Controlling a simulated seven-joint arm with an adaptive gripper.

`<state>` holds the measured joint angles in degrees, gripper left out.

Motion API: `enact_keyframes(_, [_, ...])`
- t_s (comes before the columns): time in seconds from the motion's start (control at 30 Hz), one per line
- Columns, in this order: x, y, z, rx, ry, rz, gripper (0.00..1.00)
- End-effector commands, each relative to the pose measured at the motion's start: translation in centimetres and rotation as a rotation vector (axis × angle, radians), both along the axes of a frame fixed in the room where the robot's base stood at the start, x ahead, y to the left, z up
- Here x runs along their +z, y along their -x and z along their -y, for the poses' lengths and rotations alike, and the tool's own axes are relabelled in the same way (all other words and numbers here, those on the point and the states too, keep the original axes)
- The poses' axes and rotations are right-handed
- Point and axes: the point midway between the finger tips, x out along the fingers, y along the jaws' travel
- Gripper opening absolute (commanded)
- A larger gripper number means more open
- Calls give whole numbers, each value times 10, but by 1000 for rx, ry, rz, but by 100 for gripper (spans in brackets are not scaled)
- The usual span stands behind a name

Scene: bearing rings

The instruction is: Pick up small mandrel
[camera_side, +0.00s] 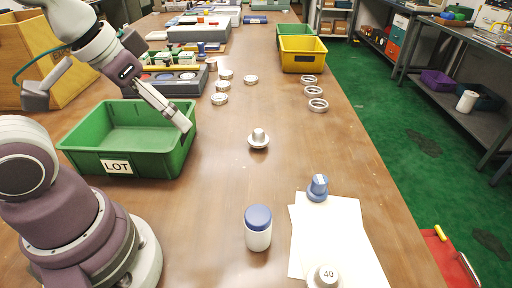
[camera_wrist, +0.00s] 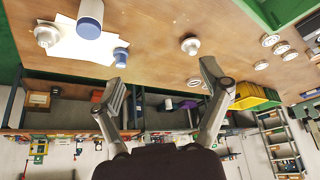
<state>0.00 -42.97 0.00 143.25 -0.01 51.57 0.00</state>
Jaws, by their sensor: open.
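A silver flanged mandrel (camera_side: 258,139) stands upright on the open middle of the table; it also shows in the wrist view (camera_wrist: 190,46). A second silver flanged piece marked 40 (camera_side: 325,276) stands on the white paper (camera_side: 340,232) at the near edge, and shows at upper left in the wrist view (camera_wrist: 46,36). A blue knob-like piece (camera_side: 317,188) sits at the paper's far edge. I cannot tell for sure which is the small mandrel. My gripper (camera_wrist: 163,76) is open and empty, its fingers spread. In the side view it is above the green LOT bin's right side, left of the middle mandrel.
A green bin labelled LOT (camera_side: 117,166) stands at left. A white bottle with a blue lid (camera_side: 258,228) stands near the paper. Several bearing rings (camera_side: 317,105) lie at right, before a yellow bin (camera_side: 303,54). The table around the middle mandrel is clear.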

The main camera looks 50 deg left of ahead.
Motion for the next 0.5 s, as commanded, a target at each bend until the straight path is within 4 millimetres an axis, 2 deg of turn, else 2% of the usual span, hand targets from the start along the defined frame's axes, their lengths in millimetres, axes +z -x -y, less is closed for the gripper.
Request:
enact_keyframes(0.37, [1,-2,0,-1,-2,-2,89])
enact_keyframes(0.43, [2,-12,-2,-9,-11,-14,89])
enact_keyframes(0.5, [4,-33,-6,-27,-27,-33,89])
